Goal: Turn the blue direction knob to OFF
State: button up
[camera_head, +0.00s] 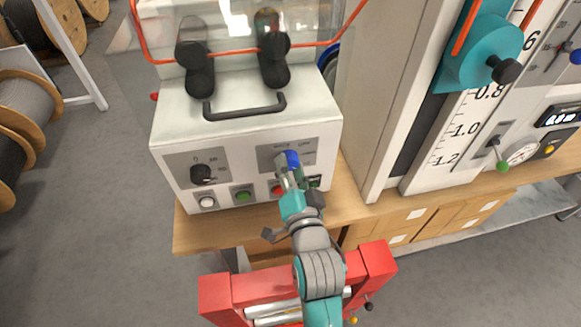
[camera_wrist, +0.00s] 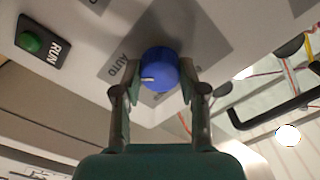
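The blue direction knob (camera_wrist: 158,68) sits on a grey plate on the white machine's front panel. It also shows in the head view (camera_head: 292,158), partly covered by my gripper. In the wrist view its white mark points left, toward the side where the word AUTO (camera_wrist: 118,65) is printed. Other lettering beside the right finger is partly hidden, and I cannot read OFF. My gripper (camera_wrist: 159,78) has one finger on each side of the knob, very close to its sides. I cannot tell whether both fingers press on it.
A green RUN button (camera_wrist: 31,42) lies left of the knob in the wrist view. In the head view a black rotary knob (camera_head: 202,174), a white button (camera_head: 207,202), a green button (camera_head: 243,195) and a red button (camera_head: 278,189) share the panel. A black handle (camera_head: 245,108) tops the machine.

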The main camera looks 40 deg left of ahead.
jog(key=shift+c, duration=1.1)
jog(key=shift+n, duration=0.3)
jog(key=n, duration=1.2)
jog(key=shift+w+d, duration=0.1)
jog(key=n, duration=0.5)
jog(key=shift+n, duration=0.3)
